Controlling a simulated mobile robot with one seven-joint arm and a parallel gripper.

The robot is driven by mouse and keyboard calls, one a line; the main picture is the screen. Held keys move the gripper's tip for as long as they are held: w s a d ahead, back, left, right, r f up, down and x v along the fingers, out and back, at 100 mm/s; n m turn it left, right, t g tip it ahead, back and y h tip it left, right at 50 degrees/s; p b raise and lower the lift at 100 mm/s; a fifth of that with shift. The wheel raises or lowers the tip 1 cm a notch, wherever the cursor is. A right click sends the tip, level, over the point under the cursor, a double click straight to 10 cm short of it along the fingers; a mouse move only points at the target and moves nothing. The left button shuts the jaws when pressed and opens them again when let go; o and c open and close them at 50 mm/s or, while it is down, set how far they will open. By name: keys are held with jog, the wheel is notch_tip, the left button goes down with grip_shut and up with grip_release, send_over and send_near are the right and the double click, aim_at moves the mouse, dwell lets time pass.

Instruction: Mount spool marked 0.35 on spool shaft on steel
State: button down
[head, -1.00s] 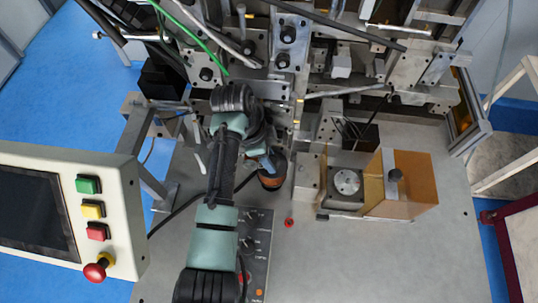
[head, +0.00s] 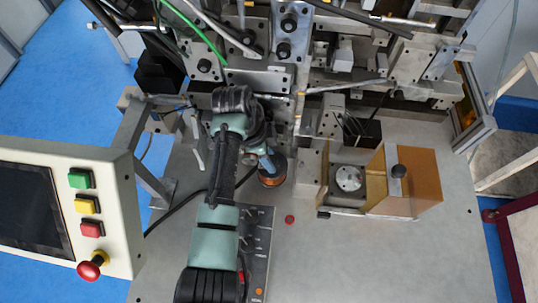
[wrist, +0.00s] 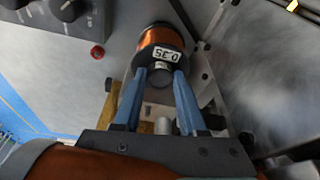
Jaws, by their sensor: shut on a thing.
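The spool marked 0.35 (wrist: 160,48) has copper-coloured wire, a dark flange and a white label that reads upside down in the wrist view. It also shows in the head view (head: 272,178), just below and right of my wrist. My gripper (wrist: 161,76) has two blue fingers, shut on the spool at its dark hub end. In the head view my gripper (head: 268,162) is mostly hidden by my arm. The spool is in front of a steel plate (wrist: 205,60) in the wrist view. I cannot make out the spool shaft, or whether the spool touches it.
The winder's steel plates and blocks (head: 270,75) crowd the back. A clear amber guard (head: 414,182) stands right of the spool. A dark knob panel (head: 257,245) and a small red button (head: 290,219) are in front. The bench's right front is clear.

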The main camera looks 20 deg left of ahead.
jog(key=shift+f+b, duration=0.45)
jog(key=shift+f, duration=0.15)
jog(key=shift+f+b, duration=0.5)
jog(key=shift+f, duration=0.2)
jog(key=shift+c, duration=1.9)
grip_release()
jog(key=v, duration=1.3)
jog(key=shift+d, duration=0.1)
